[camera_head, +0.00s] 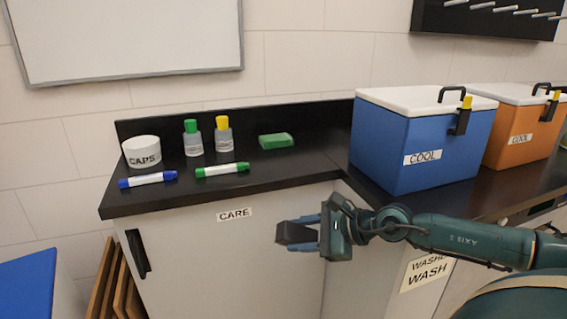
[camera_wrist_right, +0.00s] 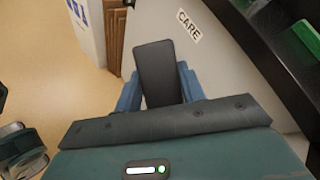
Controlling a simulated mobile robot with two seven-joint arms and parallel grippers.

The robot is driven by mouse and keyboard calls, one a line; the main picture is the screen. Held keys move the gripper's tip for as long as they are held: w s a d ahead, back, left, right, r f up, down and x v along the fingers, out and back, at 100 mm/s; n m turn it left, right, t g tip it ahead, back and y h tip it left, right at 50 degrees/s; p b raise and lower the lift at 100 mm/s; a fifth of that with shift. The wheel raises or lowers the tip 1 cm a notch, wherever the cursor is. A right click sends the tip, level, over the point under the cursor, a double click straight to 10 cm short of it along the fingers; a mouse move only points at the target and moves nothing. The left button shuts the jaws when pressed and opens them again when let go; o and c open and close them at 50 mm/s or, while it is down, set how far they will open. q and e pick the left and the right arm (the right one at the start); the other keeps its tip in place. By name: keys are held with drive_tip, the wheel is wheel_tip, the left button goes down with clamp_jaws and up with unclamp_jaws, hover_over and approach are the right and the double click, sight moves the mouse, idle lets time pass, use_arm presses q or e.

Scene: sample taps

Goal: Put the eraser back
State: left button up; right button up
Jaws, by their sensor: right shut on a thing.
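The eraser (camera_head: 293,234) looks like a dark grey block. My right gripper (camera_head: 303,233) is shut on it and holds it in the air in front of the cabinet, below the counter's front edge. In the right wrist view the eraser (camera_wrist_right: 155,70) sticks out lengthwise from between the blue fingers (camera_wrist_right: 160,92). The whiteboard (camera_head: 125,40) hangs on the wall at the upper left, and no eraser shows on it.
The black counter (camera_head: 255,175) holds a CAPS cup (camera_head: 142,152), two bottles (camera_head: 193,140), blue and green markers (camera_head: 222,170) and a green block (camera_head: 276,141). Blue (camera_head: 420,145) and orange (camera_head: 520,130) coolers stand right. A dark rack (camera_head: 480,22) hangs upper right.

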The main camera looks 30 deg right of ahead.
sight(298, 224)
drive_tip(key=shift+w+d+r+g, duration=0.1)
drive_tip(key=shift+d+r+g, duration=0.25)
drive_tip(key=shift+r, duration=0.35)
drive_tip(key=shift+d+r+g, duration=0.25)
drive_tip(key=shift+r+g, duration=0.2)
drive_tip(key=shift+r, duration=0.25)
drive_tip(key=shift+d+h, duration=0.15)
drive_tip(key=shift+h, duration=0.25)
drive_tip(key=shift+r+g, duration=0.2)
drive_tip(key=shift+g, duration=0.1)
